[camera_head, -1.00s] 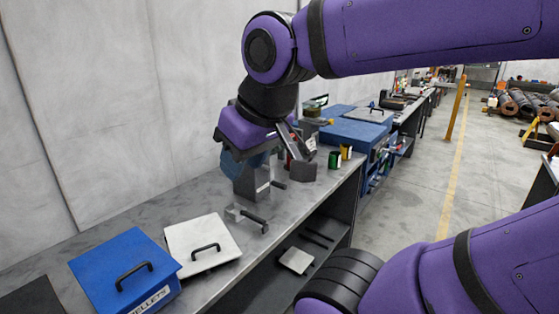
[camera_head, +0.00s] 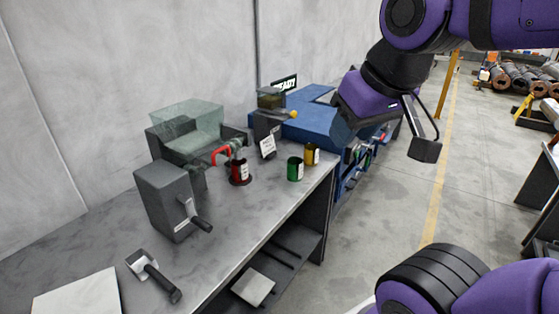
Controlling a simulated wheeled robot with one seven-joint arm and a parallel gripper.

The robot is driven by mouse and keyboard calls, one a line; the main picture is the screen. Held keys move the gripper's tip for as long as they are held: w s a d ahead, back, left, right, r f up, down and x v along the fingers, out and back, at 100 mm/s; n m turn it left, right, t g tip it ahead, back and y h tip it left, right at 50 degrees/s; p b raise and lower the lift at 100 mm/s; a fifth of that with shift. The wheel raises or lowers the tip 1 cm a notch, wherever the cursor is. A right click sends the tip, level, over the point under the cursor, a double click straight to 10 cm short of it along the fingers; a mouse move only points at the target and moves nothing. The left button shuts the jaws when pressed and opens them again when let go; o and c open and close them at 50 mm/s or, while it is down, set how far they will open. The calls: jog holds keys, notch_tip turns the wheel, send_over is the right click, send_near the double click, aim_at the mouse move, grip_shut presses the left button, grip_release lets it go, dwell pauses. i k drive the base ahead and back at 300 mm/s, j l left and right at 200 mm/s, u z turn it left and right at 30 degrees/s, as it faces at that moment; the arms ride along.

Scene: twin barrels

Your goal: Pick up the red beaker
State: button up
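The red beaker (camera_head: 239,173), with a pale label, stands upright on the grey bench near the spout of a dispenser with a clear bin. A red curved part is just above and left of it. A green beaker (camera_head: 295,169) and a yellow beaker (camera_head: 312,154) stand to its right near the bench's edge. My gripper (camera_head: 385,142) is up and to the right of the beakers, beyond the bench edge, apart from them. Its right finger is spread well out and the left one is partly hidden; it looks open and holds nothing visible.
The dispenser (camera_head: 192,135) and a grey box with a crank (camera_head: 167,203) stand left of the red beaker. A black-handled scoop (camera_head: 153,277) lies nearer. A second dispenser (camera_head: 268,128) and a blue case (camera_head: 315,127) are behind. The bench top before the red beaker is clear.

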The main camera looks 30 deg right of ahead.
aim_at(239, 169)
jog(key=l+z, duration=0.1)
jog(key=u, duration=2.65)
jog(key=l+z, duration=0.1)
jog(key=z, duration=2.45)
jog(key=i+l+u, duration=0.2)
jog(key=l, duration=0.4)
jog(key=i+l+u, duration=0.2)
jog(key=l, duration=0.4)
jog(key=i+l+u, duration=0.1)
jog(key=l+u, duration=0.15)
jog(key=l, duration=0.4)
jog(key=l+u, duration=0.2)
jog(key=l, duration=0.45)
jog(key=i, duration=0.05)
